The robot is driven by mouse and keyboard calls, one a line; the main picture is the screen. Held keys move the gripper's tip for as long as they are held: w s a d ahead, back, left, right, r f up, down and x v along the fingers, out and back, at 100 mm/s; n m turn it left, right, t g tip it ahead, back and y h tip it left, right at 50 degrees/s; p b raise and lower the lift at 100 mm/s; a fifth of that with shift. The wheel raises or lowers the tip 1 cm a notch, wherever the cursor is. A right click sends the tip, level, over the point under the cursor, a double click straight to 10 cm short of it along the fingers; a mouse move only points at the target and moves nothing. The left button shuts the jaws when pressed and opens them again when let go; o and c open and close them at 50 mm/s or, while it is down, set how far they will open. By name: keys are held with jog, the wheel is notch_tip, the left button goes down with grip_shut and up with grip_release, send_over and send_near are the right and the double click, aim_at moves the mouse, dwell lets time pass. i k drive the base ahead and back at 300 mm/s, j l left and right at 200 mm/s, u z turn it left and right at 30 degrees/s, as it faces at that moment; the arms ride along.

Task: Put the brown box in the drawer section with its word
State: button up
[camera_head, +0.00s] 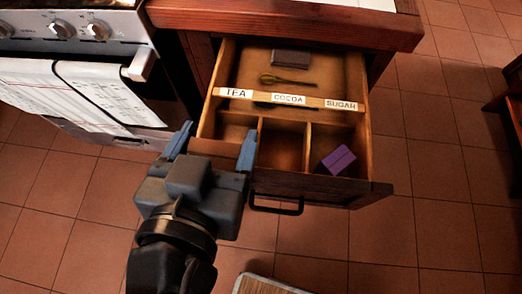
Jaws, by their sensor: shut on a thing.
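The open drawer (381,190) has a divider strip labelled TEA (236,93), COCOA (289,99) and SUGAR (341,105), left to right. Three front sections lie below these words. My gripper (213,148), with blue fingers, is shut on the brown box (215,147). The box appears over the drawer's front left corner, at the near edge of the TEA section; its exact height is hard to tell. Box and gripper hide part of that section. The COCOA section (283,147) looks empty. A purple box (336,161) sits in the SUGAR section.
Behind the strip lie a dark grey box (290,58), a yellowish utensil (287,80) and a dark thin item partly hidden. An oven with a towel (85,90) stands close at left. The counter (285,20) overhangs the drawer's back. Tiled floor is open at right.

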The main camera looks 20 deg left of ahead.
aim_at(281, 145)
jog(key=u, duration=1.55)
jog(key=l+u, duration=0.4)
jog(key=l, duration=0.55)
jog(key=l+u, duration=0.35)
jog(key=l, duration=0.65)
jog(key=k+l, duration=0.1)
jog(key=l, duration=0.6)
jog(key=k+l, duration=0.1)
jog(key=l, duration=0.6)
jog(key=k+l, duration=0.1)
jog(key=l, duration=1.3)
jog(key=k, duration=0.05)
